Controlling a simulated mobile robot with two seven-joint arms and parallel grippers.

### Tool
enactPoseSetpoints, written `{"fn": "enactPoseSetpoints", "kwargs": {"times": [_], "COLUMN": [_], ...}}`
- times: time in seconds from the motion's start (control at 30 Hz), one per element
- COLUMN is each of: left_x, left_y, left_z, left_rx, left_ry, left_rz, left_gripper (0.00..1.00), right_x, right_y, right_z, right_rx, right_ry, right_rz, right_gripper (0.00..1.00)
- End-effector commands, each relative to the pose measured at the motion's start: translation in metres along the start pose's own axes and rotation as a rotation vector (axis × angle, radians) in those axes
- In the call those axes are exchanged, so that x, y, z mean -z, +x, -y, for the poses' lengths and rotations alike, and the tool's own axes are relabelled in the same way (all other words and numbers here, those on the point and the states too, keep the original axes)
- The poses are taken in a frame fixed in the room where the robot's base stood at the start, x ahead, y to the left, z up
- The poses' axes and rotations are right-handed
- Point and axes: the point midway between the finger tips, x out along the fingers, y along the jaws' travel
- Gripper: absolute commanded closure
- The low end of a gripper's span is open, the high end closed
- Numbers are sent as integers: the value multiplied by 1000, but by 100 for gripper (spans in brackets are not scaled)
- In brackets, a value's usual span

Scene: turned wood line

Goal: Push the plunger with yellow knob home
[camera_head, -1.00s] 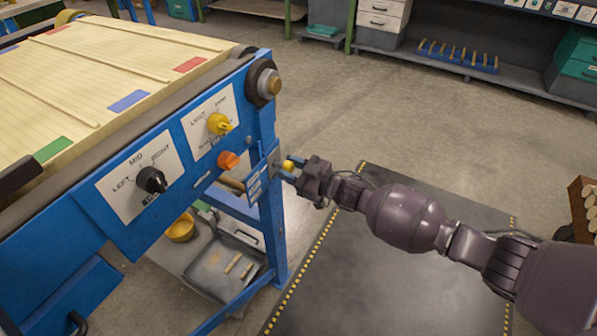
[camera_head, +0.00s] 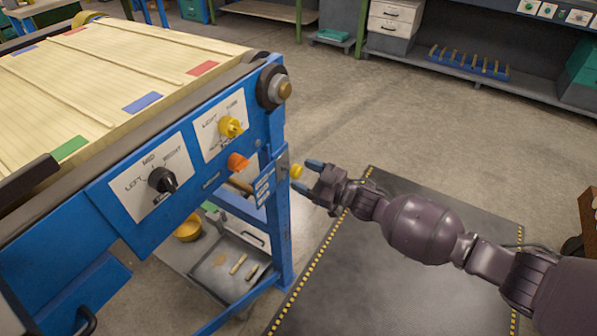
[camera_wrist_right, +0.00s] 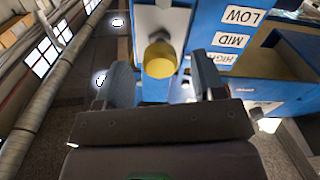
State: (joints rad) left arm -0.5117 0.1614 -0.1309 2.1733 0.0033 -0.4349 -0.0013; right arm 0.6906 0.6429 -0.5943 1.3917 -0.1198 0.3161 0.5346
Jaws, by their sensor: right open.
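The plunger's yellow knob (camera_head: 296,171) sticks out from the right end of the blue machine frame, beside a plate with small labels (camera_head: 264,186). It also shows in the right wrist view (camera_wrist_right: 160,59), just beyond and between the fingers, with its shaft behind it. My right gripper (camera_head: 306,174) is open and empty, its two fingers (camera_wrist_right: 165,82) on either side of the line to the knob. A small gap seems to lie between the fingertips and the knob. Labels LOW, MID and HIGH (camera_wrist_right: 232,38) show beside the plunger. My left gripper is not in view.
The machine's front panel carries a black dial (camera_head: 162,180), a yellow dial (camera_head: 230,127) and an orange knob (camera_head: 237,162). A grey tray (camera_head: 228,285) and a yellow bowl (camera_head: 188,229) sit below. A dark mat (camera_head: 400,270) covers the floor under my arm.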

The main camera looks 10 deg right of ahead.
Motion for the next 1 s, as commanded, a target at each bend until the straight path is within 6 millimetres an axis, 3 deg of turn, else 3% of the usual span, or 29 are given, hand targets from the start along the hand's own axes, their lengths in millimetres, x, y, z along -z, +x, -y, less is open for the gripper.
{"fn": "enactPoseSetpoints", "kwargs": {"times": [0.2, 0.43, 0.6, 1.0], "left_x": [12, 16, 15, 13], "left_y": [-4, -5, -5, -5], "left_z": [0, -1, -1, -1], "left_rx": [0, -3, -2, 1], "left_ry": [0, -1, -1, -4], "left_rz": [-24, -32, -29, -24], "left_gripper": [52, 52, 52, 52], "right_x": [4, 3, 2, 1], "right_y": [-42, -73, -82, -83], "right_z": [-2, -1, 0, 0], "right_rx": [-1, 0, 0, 0], "right_ry": [-4, -2, -1, -1], "right_rz": [-3, -3, -3, -2], "right_gripper": [37, 37, 37, 37]}}
